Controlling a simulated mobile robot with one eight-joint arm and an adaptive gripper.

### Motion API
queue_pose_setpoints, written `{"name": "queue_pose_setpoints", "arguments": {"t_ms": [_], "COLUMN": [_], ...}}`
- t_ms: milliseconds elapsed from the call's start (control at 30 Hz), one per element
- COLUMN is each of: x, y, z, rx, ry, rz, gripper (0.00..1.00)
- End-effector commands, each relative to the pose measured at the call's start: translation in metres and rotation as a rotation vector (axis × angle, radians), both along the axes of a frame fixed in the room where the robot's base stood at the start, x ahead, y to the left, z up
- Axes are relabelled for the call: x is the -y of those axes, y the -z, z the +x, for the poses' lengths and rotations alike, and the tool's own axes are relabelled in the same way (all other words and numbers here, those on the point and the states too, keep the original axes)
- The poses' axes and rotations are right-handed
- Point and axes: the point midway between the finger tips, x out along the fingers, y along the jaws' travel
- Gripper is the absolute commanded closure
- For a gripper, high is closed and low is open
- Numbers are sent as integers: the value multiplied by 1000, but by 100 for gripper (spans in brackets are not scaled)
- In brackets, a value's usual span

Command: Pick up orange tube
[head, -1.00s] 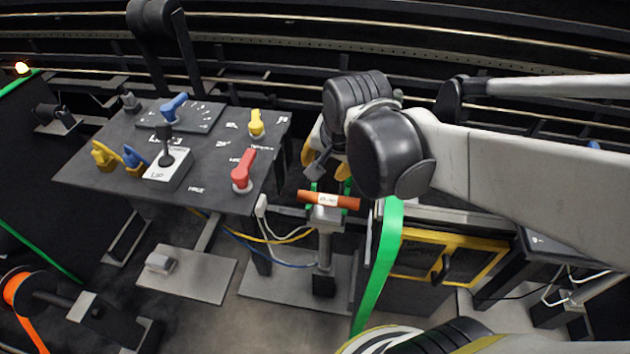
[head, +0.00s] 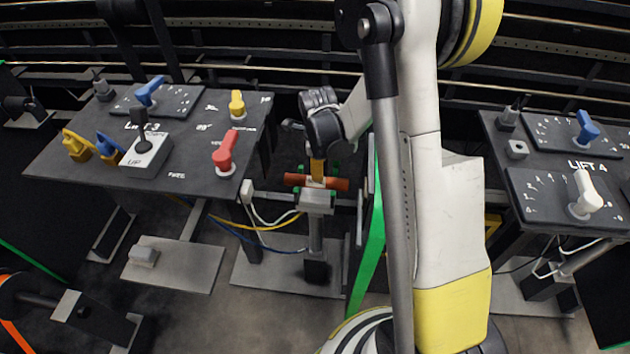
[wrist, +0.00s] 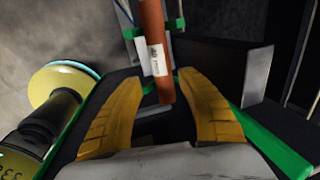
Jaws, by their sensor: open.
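The orange tube (head: 334,183) lies across the top of a small grey stand (head: 316,203) in the middle of the head view. In the wrist view the orange tube (wrist: 153,35) runs up and down, with a white label near its lower end. My gripper (head: 318,172) is just above and behind the tube in the head view, and its yellow finger overlaps the tube's middle there. In the wrist view my gripper (wrist: 155,80) is open, with one yellow finger on each side of the tube's lower end. I cannot tell whether either finger touches it.
A dark control desk (head: 190,183) with coloured levers stands left of the stand. Another control panel (head: 545,190) is at the right. A green strip (head: 369,255) rises close to the stand's right. Cables run between the left desk and the stand.

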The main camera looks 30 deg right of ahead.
Motion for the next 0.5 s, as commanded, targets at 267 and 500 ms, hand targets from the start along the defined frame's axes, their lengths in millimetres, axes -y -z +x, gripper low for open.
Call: {"name": "queue_pose_setpoints", "arguments": {"t_ms": [267, 500], "x": [5, 8], "y": [45, 67], "z": [7, 11], "rx": [1, 1], "ry": [-1, -2], "rz": [-1, -1], "gripper": [54, 54]}}
